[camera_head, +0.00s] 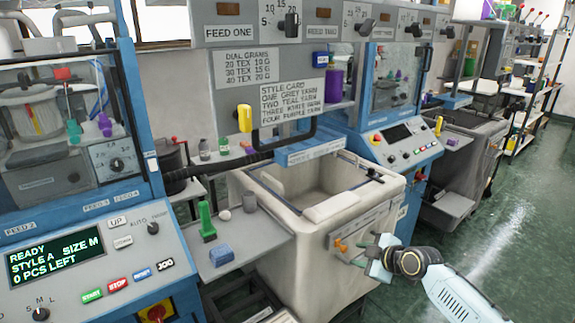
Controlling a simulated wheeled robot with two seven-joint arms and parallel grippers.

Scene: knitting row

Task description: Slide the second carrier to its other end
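Behind the clear window of the left blue machine are coloured upright pieces: a red one (63,74), a teal one (73,131) and a purple one (104,125). They may be carriers; I cannot tell which is the second. A yellow handle (244,118) sticks out beside the style card (292,102), below the panel marked FEED ONE (229,34). My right gripper (370,262) is at the front of the pale bin, near its orange knobs, far from those pieces. Its fingers look apart, with nothing seen between them. My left gripper is out of view.
The pale bin (325,212) stands in the middle. A grey side shelf (240,265) holds a green tool (206,220) and a blue block (221,256). The left control panel display (54,257) reads READY, STYLE A, SIZE M, 0 PCS LEFT. Green floor (500,240) lies open on the right.

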